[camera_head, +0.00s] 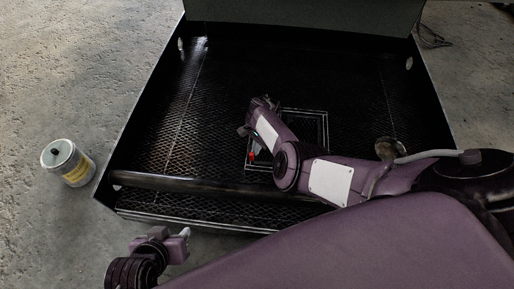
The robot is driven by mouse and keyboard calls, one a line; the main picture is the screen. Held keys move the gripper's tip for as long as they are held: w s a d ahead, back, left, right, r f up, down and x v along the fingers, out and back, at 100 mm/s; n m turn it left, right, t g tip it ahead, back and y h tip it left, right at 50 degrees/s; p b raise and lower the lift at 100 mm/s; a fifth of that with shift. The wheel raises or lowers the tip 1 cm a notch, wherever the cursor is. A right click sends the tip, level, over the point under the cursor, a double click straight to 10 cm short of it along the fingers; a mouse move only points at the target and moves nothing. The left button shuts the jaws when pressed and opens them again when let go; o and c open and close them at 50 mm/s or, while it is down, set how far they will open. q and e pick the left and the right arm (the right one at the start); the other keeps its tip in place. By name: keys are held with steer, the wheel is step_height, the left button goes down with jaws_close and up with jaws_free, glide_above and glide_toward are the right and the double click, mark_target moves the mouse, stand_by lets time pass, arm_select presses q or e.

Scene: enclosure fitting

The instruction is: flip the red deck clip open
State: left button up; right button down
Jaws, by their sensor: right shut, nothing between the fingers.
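The red deck clip (252,155) shows as a small red spot on the dark mesh deck, left of my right forearm. It is small and partly hidden by my arm, so I cannot tell how far it is open. My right gripper (258,142) is shut and empty, close above the clip and largely covered by my own wrist. I cannot tell whether it touches the clip. My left gripper (184,234) is at the lower left, outside the enclosure's front edge and away from the clip. Its fingers are too small to read.
The black enclosure (150,125) has raised side walls and a dark bar (160,182) across its front. A rectangular frame (304,110) lies on the deck beside my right arm. A can (70,163) stands on the concrete floor (75,70) at left.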

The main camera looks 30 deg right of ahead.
steer(key=shift+a+m, duration=0.2)
steer(key=shift+m, duration=0.2)
steer(key=shift+a+m, duration=0.15)
steer(key=shift+m, duration=0.25)
arm_select(q)
steer(key=shift+s+a+f+g, duration=0.15)
steer(key=shift+s+a+g, duration=0.2)
steer(key=shift+a, duration=0.15)
steer(key=shift+a+y+p, duration=0.15)
steer(key=shift+y+p, duration=0.15)
steer(key=shift+p, duration=0.05)
arm_select(e)
steer(key=shift+a, duration=0.2)
steer(key=shift+d, duration=0.1)
